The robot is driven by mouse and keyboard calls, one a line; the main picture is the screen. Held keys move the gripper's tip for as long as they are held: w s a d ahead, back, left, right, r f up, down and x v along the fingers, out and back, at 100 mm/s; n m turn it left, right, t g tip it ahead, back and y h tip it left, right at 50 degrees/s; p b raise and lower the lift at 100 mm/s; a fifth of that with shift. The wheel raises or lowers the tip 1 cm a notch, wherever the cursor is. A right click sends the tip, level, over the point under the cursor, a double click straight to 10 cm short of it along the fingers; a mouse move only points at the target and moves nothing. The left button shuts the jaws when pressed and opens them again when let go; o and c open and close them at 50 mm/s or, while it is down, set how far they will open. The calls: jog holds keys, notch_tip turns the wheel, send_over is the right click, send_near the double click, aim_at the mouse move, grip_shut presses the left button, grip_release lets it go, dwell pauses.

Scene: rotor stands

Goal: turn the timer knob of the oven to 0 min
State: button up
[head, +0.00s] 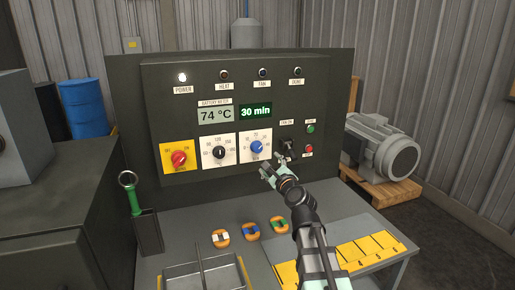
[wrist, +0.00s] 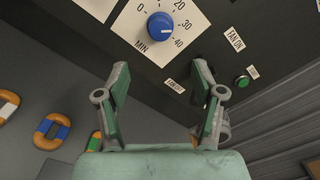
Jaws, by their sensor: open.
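The timer knob (head: 257,147) is a blue dial on a white plate marked MIN, on the right of the oven's control panel (head: 180,90). The timer display (head: 254,111) above it reads 30 min. In the wrist view the blue knob (wrist: 160,26) shows at the top centre, with scale marks up to 40 around its right side. My gripper (head: 270,172) is just below and right of the knob in the head view. In the wrist view my gripper (wrist: 160,82) has its fingers spread wide with nothing between them, and the knob lies beyond the fingertips, apart from them.
A black fan switch (head: 288,147), partly hidden, and green (head: 310,128) and red (head: 309,149) buttons sit right of the knob. A temperature knob (head: 219,152) and red power switch (head: 179,159) sit left. Several coloured rings (head: 251,232) lie on the bench below.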

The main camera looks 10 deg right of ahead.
aim_at(258, 149)
jog(key=w, duration=0.4)
jog(key=w+a+p, duration=0.1)
jog(key=w, duration=0.4)
jog(key=w+a+p, duration=0.1)
jog(key=w, duration=0.3)
jog(key=shift+w, duration=0.3)
jog(key=c, duration=1.1)
